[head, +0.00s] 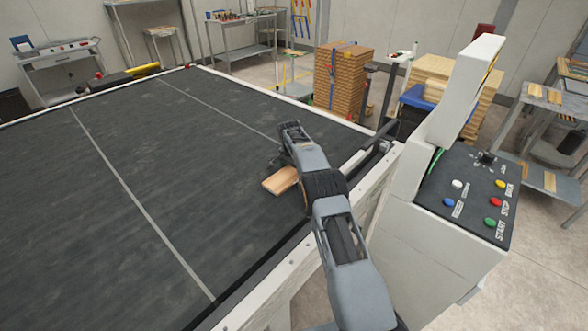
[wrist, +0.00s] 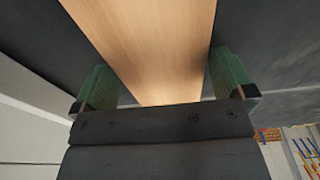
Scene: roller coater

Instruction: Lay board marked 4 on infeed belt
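A light wooden board (head: 281,180) lies flat on, or just above, the dark infeed belt (head: 190,150) near its right edge; I cannot tell whether it touches. No number shows on its visible face. My gripper is over the board's right end in the head view, where the arm hides its fingers. In the wrist view the board (wrist: 150,40) runs between the two green fingers of my gripper (wrist: 165,85).
A white side rail (head: 355,200) edges the belt. The control post with a button panel (head: 470,195) stands close to the right of my arm. Stacked boards (head: 342,75) stand beyond the belt. The rest of the belt is clear.

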